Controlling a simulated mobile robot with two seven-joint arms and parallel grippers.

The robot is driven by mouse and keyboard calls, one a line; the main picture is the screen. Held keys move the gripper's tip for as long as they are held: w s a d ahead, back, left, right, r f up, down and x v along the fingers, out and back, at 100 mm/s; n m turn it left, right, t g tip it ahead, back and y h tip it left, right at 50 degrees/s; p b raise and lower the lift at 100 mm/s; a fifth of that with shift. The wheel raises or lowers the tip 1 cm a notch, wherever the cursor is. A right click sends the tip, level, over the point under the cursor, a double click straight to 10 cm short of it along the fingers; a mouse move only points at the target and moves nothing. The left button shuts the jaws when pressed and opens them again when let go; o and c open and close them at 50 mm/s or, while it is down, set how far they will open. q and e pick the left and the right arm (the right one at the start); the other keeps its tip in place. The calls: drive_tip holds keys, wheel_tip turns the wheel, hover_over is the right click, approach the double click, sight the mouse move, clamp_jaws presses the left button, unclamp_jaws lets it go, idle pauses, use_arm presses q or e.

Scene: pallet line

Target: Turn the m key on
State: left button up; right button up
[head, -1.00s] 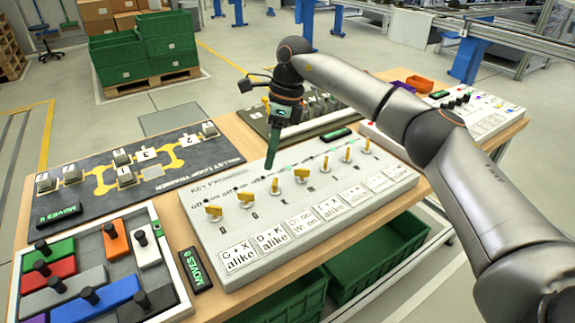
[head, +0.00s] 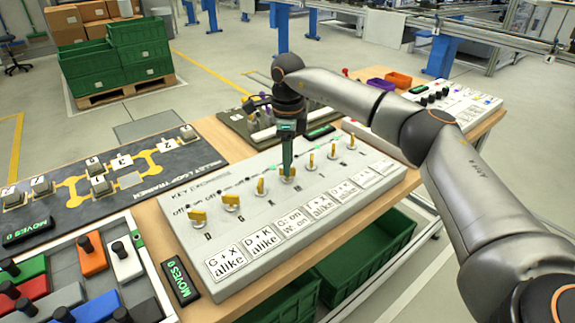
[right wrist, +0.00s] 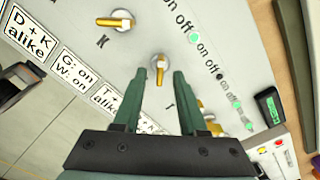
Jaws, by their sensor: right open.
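The key panel (head: 215,262) is a light grey sloped board with a row of several yellow keys. The fourth key from the left, the m key by its place after K, shows in the right wrist view (right wrist: 159,64); its own letter is hidden. My right gripper (head: 288,172) points down at this key. In the right wrist view the open green fingers (right wrist: 162,75) stand on either side of the key, apart from it as far as I can tell. The K key (right wrist: 117,21) is beside it, turned at a different angle. My left gripper is not in view.
Rule cards (head: 292,222) line the panel's front. A lamp row with on/off marks (right wrist: 207,55) runs behind the keys; some lamps glow green. A loop trainer board (head: 75,190) and a tray of coloured blocks (head: 150,310) lie left. Another panel (head: 465,105) stands right.

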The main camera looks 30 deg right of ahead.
drive_tip(key=shift+f, duration=0.75)
drive_tip(key=shift+c, duration=0.3)
clamp_jaws()
